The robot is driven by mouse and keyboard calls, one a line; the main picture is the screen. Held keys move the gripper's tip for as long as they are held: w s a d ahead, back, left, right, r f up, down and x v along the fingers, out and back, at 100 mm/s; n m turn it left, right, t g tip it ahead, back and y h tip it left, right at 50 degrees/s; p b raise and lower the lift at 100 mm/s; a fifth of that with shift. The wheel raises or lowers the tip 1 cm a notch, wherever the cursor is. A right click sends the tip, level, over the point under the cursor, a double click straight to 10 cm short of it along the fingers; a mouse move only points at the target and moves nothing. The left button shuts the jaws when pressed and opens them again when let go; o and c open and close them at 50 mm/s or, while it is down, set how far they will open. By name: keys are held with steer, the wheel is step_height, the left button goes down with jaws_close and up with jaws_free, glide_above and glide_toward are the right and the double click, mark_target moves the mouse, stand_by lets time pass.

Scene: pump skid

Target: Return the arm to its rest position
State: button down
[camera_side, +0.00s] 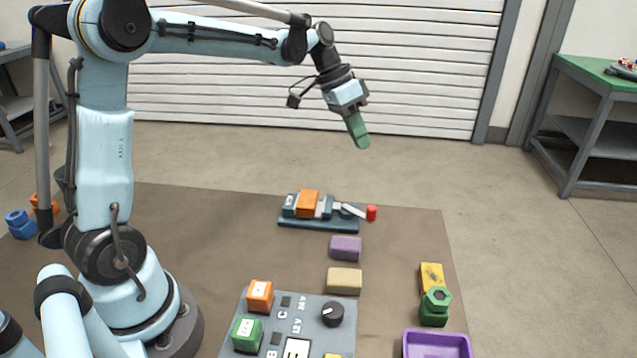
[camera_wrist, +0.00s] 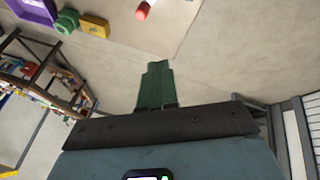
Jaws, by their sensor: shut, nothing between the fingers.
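My gripper (camera_side: 358,131) hangs in the air above the far part of the brown mat (camera_side: 190,215), its green fingers pointing down and to the right. The fingers are together with nothing between them. In the wrist view the shut green fingers (camera_wrist: 155,88) show against the bare floor. My arm reaches out from its base at the left, with its upper link about level. My gripper is well above everything on the mat and touches nothing.
A clamp fixture with an orange block (camera_side: 308,203) and a red-tipped lever (camera_side: 371,213) stands below. Purple (camera_side: 345,247) and tan (camera_side: 344,281) blocks, a grey panel (camera_side: 318,309) and a purple tray (camera_side: 436,334) lie nearer. A green-topped bench (camera_side: 600,75) stands right.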

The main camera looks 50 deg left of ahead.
steer(key=s+d+f+n+t+y, duration=0.1)
steer(key=s+d+n+t+y, duration=0.1)
steer(key=s, duration=0.6)
steer(key=s+d+f+n+t+y, duration=0.1)
steer(key=s+d+f+t+y, duration=0.1)
steer(key=s, duration=0.7)
steer(key=shift+d+n+y, duration=0.3)
steer(key=shift+n, duration=0.1)
